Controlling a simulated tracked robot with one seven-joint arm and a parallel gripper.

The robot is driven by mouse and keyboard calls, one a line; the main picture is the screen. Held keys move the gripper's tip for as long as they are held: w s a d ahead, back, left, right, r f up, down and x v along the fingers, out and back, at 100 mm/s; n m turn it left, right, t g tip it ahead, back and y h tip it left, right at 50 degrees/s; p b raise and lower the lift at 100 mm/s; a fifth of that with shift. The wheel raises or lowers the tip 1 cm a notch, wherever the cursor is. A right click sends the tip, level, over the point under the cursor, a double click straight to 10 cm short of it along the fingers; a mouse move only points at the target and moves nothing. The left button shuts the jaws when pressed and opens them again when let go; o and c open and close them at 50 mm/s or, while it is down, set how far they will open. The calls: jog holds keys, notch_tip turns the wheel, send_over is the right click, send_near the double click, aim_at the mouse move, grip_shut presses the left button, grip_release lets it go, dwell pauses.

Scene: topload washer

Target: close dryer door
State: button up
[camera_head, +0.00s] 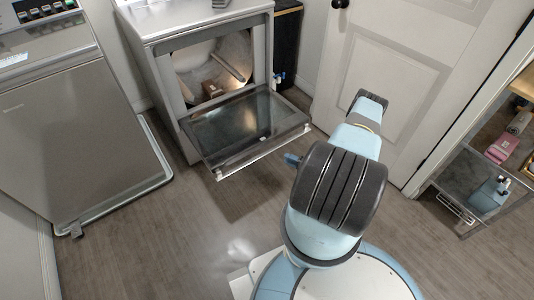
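The dryer (158,75) stands at the upper middle, a white and grey front-loading machine. Its door (245,125) is open, folded down and out from the lower front edge, with a dark glass panel and a metal rim. The drum behind it is lit, and a small brown object (211,89) shows inside. My light blue and black arm rises right of the door. A small blue and dark part (292,160) sticks out left of the arm's big black joint, near the door's right front corner. It may be part of my gripper; the fingers cannot be made out.
A grey top-load washer (75,140) stands at left. A white room door (400,70) is behind my arm. A shelf cart (470,185) with several items is at right. Wood floor (150,230) is clear in front of the dryer door.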

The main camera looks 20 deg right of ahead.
aim_at(267, 152)
jog(key=shift+t+h, duration=0.3)
jog(key=shift+h, duration=0.1)
jog(key=x, duration=0.4)
jog(key=f+x, duration=0.1)
jog(key=x, duration=0.8)
jog(key=shift+s+a+f, duration=0.1)
jog(key=shift+a+f, duration=0.15)
jog(key=shift+a, duration=0.15)
jog(key=shift+c, duration=0.4)
grip_shut()
